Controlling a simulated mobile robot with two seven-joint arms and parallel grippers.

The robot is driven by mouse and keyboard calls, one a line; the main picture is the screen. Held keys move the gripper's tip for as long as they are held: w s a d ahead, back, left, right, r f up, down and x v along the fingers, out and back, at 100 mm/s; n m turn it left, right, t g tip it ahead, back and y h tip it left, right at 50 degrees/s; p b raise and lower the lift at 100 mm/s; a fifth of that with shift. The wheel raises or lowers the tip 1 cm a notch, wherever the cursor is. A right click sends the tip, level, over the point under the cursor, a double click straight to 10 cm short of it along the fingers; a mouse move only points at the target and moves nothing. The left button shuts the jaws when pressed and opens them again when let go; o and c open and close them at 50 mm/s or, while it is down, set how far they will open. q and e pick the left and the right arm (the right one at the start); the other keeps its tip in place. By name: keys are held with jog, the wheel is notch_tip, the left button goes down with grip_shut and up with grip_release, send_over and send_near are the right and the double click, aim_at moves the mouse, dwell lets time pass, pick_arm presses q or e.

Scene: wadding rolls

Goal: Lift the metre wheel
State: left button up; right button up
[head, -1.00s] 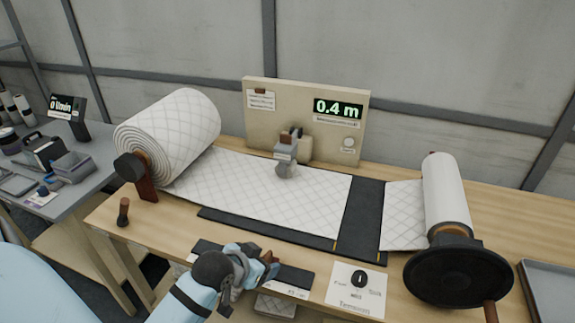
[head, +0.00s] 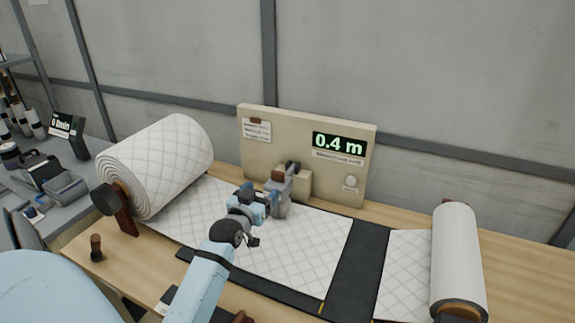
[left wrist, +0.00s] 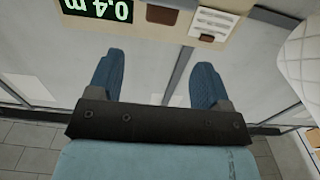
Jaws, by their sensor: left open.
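The metre wheel (head: 279,196) is a grey unit with a brown top on an arm from the beige panel, standing over the quilted white wadding (head: 310,240). Its lower part is partly hidden by my left gripper. My left gripper (head: 257,199) is just left and in front of it. In the left wrist view its two blue fingers (left wrist: 160,66) are spread wide with nothing between them. The metre wheel cannot be made out in that view. I cannot tell in the head view whether the gripper touches it. My right gripper is not in view.
The beige panel (head: 225,125) behind carries a display (head: 339,144) reading 0.4 m. A large wadding roll (head: 160,165) is at left, a smaller roll (head: 457,255) at right. A dark strip (head: 352,270) crosses the table. A small brown peg (head: 96,248) stands at front left.

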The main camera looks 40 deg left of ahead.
aim_at(277, 173)
pick_arm(q)
jog(key=x, duration=1.2)
jog(key=shift+w+a+p, duration=0.1)
jog(key=shift+w+p, duration=0.25)
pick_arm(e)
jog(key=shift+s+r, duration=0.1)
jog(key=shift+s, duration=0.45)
